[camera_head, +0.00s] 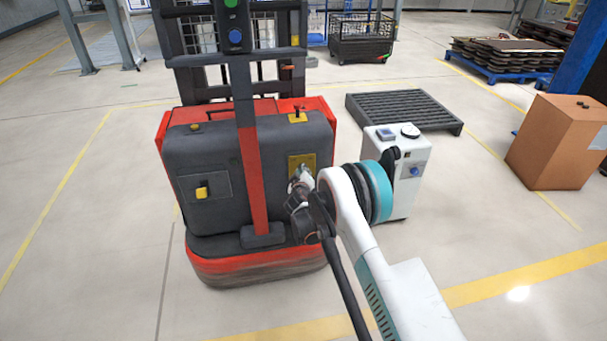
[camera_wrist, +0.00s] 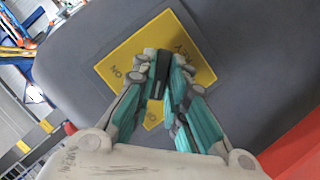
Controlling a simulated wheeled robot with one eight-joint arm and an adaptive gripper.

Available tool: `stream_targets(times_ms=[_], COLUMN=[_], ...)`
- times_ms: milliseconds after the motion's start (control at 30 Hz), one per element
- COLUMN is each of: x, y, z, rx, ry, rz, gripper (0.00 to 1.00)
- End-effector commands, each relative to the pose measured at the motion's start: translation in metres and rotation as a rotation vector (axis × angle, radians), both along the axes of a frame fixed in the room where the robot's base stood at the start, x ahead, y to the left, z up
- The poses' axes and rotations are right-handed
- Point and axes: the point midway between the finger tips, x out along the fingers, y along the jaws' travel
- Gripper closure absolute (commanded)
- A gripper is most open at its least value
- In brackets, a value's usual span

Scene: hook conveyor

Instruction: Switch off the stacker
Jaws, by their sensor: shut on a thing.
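The stacker (camera_head: 190,150) is a red and dark grey machine with a tall mast, standing at the left of centre in the head view. A yellow plate (camera_head: 308,160) is on the right of its grey panel. In the wrist view the yellow plate (camera_wrist: 122,62) bears the words KEY and ON. My gripper (camera_wrist: 160,72) reaches the plate with its fingertips closed around a small dark piece, seemingly the key (camera_wrist: 161,80). The fingers hide most of the key and part of the lettering. In the head view my gripper (camera_head: 299,180) is at the plate.
A yellow knob (camera_head: 202,191) is on the panel's left side. A white box-shaped unit (camera_head: 408,195) stands right of the stacker, behind my arm. A dark slatted pallet (camera_head: 405,107) lies behind it. A cardboard box (camera_head: 550,145) stands at the right. The front floor is clear.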

Motion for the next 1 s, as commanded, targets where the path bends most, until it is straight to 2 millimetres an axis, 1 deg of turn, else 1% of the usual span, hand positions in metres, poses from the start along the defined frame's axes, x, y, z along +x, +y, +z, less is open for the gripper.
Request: stream_targets(times_ms=[400, 433, 500, 833, 933, 1000], x=[0.000, 0.000, 0.000, -0.001, -0.006, -0.014], y=[0.001, 0.000, 0.000, 0.000, 0.000, 0.001], z=[0.000, 0.000, 0.000, 0.000, 0.002, 0.004], rx=[-0.010, -0.010, -0.009, -0.008, -0.008, -0.009], ry=[-0.003, -0.003, -0.003, -0.001, -0.001, -0.002], rz=[0.001, 0.001, 0.001, 0.001, 0.001, 0.002], gripper=[1.00, 0.82, 0.67, 0.67, 0.67, 0.67])
